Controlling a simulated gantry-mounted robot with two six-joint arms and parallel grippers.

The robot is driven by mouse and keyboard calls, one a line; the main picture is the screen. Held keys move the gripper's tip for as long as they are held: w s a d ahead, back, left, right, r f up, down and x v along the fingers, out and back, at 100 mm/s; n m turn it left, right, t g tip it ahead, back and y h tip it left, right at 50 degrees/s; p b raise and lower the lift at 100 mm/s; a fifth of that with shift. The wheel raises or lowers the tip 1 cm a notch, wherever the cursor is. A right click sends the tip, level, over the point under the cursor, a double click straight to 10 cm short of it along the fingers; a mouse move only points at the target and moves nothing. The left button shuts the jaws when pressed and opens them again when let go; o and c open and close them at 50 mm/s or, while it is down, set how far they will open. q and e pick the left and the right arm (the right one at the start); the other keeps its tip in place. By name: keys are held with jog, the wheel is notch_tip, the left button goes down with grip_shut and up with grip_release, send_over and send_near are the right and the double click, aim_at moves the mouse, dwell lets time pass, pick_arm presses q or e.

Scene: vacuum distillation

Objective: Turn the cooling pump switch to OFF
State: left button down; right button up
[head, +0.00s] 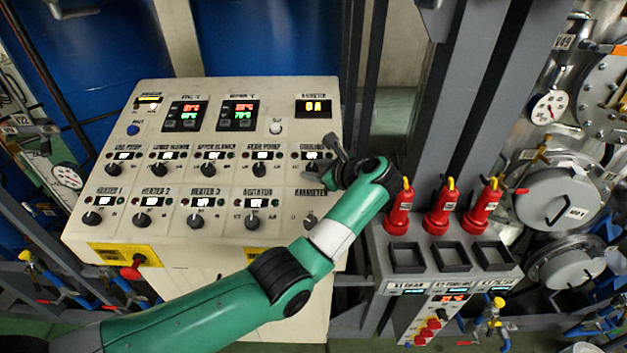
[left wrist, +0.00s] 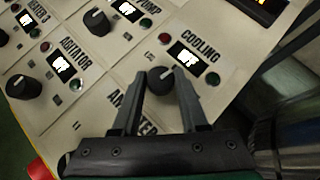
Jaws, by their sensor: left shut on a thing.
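The cooling pump switch (left wrist: 161,84) is a round black knob with a white pointer line, on the sloped cream control panel (head: 170,88). In the left wrist view it sits between the fingertips of my left gripper (left wrist: 161,90), under a small lit display and the label COOLING. The gripper is shut on the knob. In the head view my left gripper (head: 333,160) reaches the panel's right edge, and its fingers and arm hide the knob. My right gripper is not in view.
Similar knobs sit close by, including the pump knob (left wrist: 97,21), the agitator knob (left wrist: 22,88) and the ammeter knob (head: 311,221). A red emergency-style knob (head: 131,271) is at the panel's lower left.

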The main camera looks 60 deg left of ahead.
pick_arm(q)
jog(key=shift+n+g+h+b, duration=0.3)
jog(key=shift+n+g+b, duration=0.3)
jog(key=shift+n+b, duration=0.15)
jog(key=shift+c, duration=2.2)
grip_release()
